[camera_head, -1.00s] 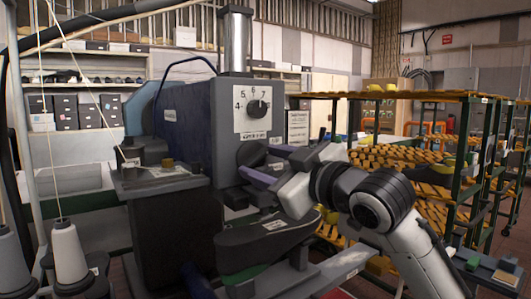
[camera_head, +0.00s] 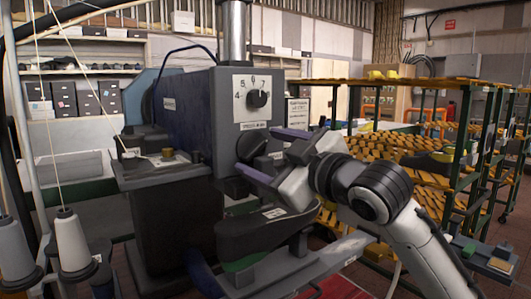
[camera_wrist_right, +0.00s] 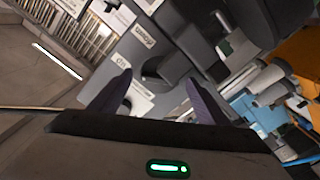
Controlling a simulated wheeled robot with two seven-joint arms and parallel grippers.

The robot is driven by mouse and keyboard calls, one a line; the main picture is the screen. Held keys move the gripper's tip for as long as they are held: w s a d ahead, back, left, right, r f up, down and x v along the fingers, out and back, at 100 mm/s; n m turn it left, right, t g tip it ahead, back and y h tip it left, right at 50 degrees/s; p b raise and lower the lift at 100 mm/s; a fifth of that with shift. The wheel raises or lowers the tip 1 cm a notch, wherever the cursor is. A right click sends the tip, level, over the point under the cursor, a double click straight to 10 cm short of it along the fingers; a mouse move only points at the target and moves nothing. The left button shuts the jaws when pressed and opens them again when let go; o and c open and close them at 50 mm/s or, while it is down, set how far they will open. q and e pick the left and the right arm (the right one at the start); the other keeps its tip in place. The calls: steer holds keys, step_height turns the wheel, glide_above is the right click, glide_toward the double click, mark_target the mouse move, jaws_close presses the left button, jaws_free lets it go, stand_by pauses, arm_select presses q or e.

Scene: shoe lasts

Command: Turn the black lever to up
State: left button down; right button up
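The black lever (camera_head: 252,146) is a dark rounded piece on the front face of the blue-grey machine (camera_head: 190,105), below its numbered dial plate (camera_head: 242,112). In the right wrist view the dark lever (camera_wrist_right: 165,68) shows ahead, between the two purple fingers. My right gripper (camera_head: 272,155) is open, its fingers spread, one higher and one lower, just right of the lever. I see no grip on the lever, and I cannot tell whether a finger touches it. Its exact angle is hard to read. My left gripper is not in view.
A round dial knob (camera_head: 258,98) sits just above the lever. A dark shoe-shaped piece (camera_head: 265,228) lies below my right gripper. Thread cones (camera_head: 71,242) stand at the left. A rack with yellow-orange shelves (camera_head: 400,140) stands at the right.

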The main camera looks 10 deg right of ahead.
steer(key=b+v, duration=0.1)
steer(key=v, duration=0.9)
steer(key=shift+s, duration=0.1)
stand_by(0.3)
